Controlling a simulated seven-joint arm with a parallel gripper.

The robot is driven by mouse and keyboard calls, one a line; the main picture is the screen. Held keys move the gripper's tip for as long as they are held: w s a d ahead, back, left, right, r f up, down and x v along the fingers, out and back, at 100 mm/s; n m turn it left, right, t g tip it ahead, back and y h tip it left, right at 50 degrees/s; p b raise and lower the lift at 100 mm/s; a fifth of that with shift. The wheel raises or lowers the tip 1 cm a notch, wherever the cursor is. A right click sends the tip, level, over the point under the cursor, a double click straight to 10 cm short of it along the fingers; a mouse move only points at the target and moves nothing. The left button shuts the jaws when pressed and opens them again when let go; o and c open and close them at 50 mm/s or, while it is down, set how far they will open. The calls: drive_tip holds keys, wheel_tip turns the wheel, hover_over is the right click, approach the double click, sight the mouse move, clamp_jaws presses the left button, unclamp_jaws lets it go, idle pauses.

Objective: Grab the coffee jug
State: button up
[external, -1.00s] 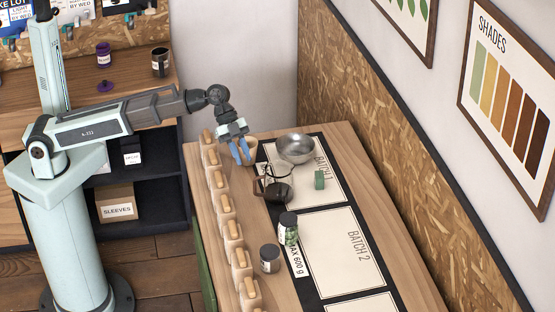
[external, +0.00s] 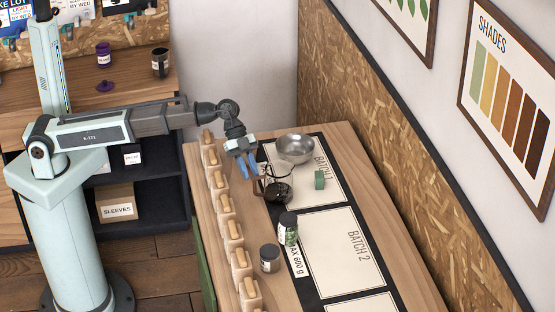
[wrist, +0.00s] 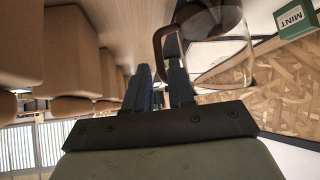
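The coffee jug (external: 279,188) is clear glass with dark coffee in it and a brown handle (external: 259,187). It stands upright on the dark mat by the Batch 1 panel. My gripper (external: 250,172) is just to the left of the jug, its blue fingers pointing down near the handle. In the wrist view my gripper (wrist: 158,68) shows its fingers apart with a gap between them. The jug (wrist: 222,50) is at upper right there, and its handle (wrist: 160,38) overlaps the right fingertip. I cannot tell whether they touch.
A metal bowl (external: 295,148) is behind the jug, and a green box (external: 320,180) marked MINT is to its right. A jar with green contents (external: 288,229) and a dark jar (external: 269,258) stand in front. Wooden blocks (external: 222,203) line the left edge. The Batch 2 panel (external: 340,250) is clear.

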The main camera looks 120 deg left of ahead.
sight(254, 184)
drive_tip(key=shift+x, duration=2.8)
clamp_jaws()
